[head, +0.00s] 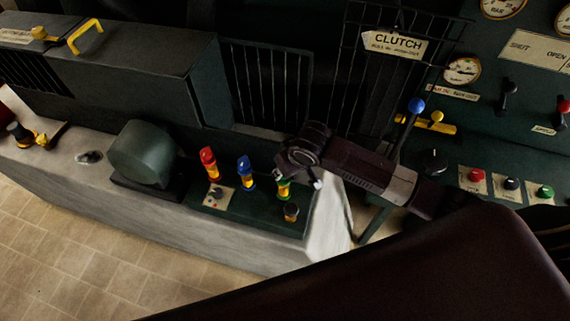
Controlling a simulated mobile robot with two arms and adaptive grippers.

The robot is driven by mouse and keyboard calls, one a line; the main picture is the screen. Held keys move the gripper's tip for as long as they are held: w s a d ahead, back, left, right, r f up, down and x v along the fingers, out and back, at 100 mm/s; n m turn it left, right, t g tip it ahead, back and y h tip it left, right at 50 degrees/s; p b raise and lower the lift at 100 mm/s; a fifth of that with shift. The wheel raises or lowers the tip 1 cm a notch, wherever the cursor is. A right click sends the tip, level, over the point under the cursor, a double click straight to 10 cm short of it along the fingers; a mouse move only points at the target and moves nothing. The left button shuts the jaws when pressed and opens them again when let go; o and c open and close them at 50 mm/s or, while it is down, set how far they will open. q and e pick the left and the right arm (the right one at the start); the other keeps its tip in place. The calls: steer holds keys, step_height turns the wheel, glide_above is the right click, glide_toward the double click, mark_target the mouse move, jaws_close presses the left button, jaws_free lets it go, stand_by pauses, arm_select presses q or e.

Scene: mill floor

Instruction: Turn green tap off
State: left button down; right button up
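The green tap (283,190) stands on the dark green panel of the bench, at the right end of a row of taps with yellow bodies. The red tap (209,163) and the blue tap (245,172) stand to its left. My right arm reaches in from the right, and its gripper (312,183) is over and just right of the green tap, hiding part of it. I cannot tell whether they touch or whether the fingers are open. My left gripper is not in view.
A small dark-topped fitting (291,211) stands just in front of the green tap. A rounded green motor housing (146,152) is to the left. A black wire guard (379,85) with a CLUTCH tag, a blue-knobbed lever (416,106) and push buttons (511,183) are behind and right.

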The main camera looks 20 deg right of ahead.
steer(key=shift+w+r+m, duration=0.1)
steer(key=shift+m, duration=0.4)
steer(key=o, duration=1.2)
steer(key=shift+c, duration=0.2)
steer(key=a+v, duration=0.1)
steer(key=v, duration=1.1)
steer(key=shift+d, duration=0.3)
steer(key=shift+s, duration=0.25)
